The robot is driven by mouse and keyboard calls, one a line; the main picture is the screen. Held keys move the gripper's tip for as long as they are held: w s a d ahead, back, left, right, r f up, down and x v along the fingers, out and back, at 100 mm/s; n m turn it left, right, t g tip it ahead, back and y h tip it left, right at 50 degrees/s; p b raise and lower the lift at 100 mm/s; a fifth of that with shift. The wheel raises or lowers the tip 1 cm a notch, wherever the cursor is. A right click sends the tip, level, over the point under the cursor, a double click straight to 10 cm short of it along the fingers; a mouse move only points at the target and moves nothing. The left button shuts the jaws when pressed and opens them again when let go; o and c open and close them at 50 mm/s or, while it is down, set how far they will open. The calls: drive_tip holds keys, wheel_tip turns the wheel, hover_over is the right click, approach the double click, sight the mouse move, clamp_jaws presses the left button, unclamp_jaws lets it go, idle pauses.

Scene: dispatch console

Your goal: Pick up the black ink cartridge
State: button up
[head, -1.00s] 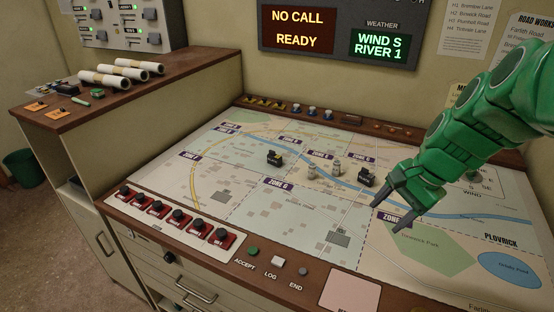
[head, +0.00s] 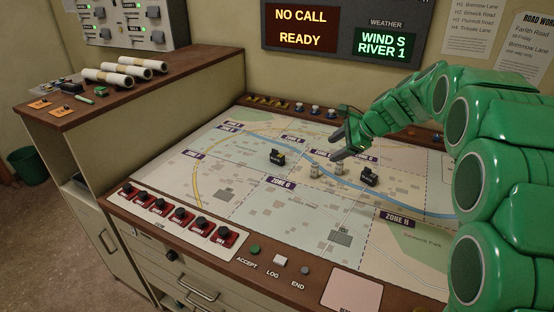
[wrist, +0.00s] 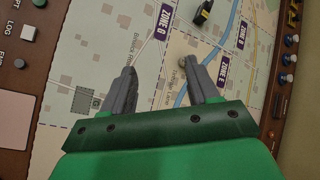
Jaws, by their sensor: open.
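A small black block (head: 71,88), which looks like the black ink cartridge, lies on the wooden top of the side cabinet at the far left in the head view. It is too small to make out details. My gripper (head: 333,147) is open over the map table, far to the right of that block. The block is not in the wrist view.
White paper rolls (head: 124,70), a green block (head: 102,91) and orange tags (head: 40,104) share the cabinet top (head: 150,84). The map table (head: 270,210) holds small dark vehicles (head: 277,157) and grey figures. A switch panel (head: 130,25) stands behind the rolls.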

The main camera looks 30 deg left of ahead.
drive_tip(key=w+a+f+m+y, duration=0.2)
drive_tip(key=w+a+f+m, duration=0.25)
drive_tip(key=w+a, duration=0.55)
drive_tip(key=m+t+y, duration=0.1)
drive_tip(key=m+y, duration=0.2)
drive_tip(key=m, duration=0.1)
hover_over(278, 153)
drive_tip(key=d, duration=0.4)
wheel_tip(278, 153, down, 7)
drive_tip(key=f, duration=0.6)
drive_tip(key=shift+s+f, duration=0.35)
drive_tip(key=shift+x, duration=2.4)
drive_tip(key=c, duration=1.1)
drive_tip(key=shift+o, duration=0.2)
drive_tip(key=shift+r, duration=0.15)
